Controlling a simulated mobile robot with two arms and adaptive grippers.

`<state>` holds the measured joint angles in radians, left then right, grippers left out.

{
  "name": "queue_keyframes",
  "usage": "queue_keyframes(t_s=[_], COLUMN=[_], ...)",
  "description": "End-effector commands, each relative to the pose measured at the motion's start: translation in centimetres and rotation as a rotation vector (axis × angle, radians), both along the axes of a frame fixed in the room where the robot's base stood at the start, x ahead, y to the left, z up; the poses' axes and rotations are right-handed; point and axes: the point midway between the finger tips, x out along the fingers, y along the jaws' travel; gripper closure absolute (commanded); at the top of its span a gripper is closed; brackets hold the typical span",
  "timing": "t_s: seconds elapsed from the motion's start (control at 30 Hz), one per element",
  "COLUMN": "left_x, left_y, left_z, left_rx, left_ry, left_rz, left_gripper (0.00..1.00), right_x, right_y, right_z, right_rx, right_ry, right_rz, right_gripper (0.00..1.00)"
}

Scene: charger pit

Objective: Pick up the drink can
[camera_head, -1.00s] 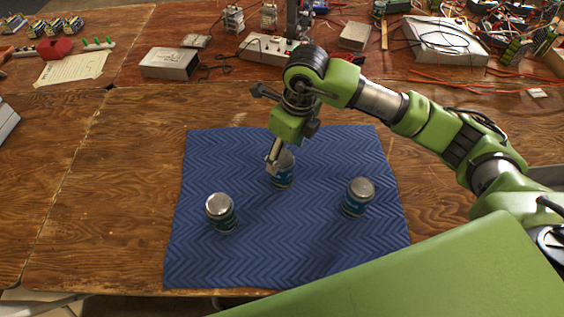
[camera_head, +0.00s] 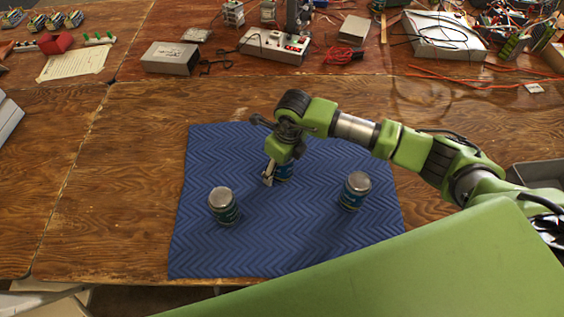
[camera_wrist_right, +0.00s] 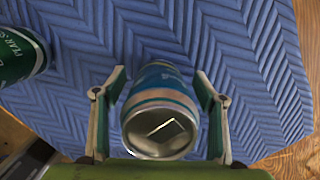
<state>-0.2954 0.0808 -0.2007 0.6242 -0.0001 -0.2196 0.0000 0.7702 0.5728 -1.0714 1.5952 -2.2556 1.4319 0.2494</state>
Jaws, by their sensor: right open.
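The left can (camera_head: 223,206) and the right can (camera_head: 355,191) are upright and clear of my arm. Another can (camera_wrist_right: 20,53), green with white letters, shows at the upper left there. My left gripper is not in view.
The wooden table (camera_head: 110,190) is bare left of the mat. A grey bin (camera_head: 540,175) is at the right edge.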

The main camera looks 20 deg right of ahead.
Motion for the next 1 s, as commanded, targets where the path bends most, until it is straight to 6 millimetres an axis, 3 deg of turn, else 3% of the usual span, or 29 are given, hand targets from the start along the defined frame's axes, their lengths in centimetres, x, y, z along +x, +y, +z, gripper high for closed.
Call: queue_keyframes(t_s=[0.1, 0.3, 0.67, 0.9, 1.0], left_x=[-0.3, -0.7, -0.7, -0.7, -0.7], left_y=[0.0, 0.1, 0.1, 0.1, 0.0], left_z=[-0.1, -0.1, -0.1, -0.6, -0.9], left_rx=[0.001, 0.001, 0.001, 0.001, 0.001], left_ry=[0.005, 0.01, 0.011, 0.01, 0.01], left_rz=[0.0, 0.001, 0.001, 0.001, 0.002], left_gripper=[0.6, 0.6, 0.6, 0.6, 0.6], right_x=[0.0, 0.0, 0.1, 0.2, -1.1], right_y=[0.0, 0.0, 0.0, 0.0, -0.2], right_z=[0.0, 0.0, 0.4, 3.1, 4.6], right_rx=[0.0, 0.0, 0.002, 0.001, 0.001], right_ry=[0.0, 0.0, -0.002, -0.005, -0.006], right_rz=[0.0, 0.0, -0.001, 0.002, 0.003], right_gripper=[0.38, 0.87, 0.87, 0.87, 0.87])
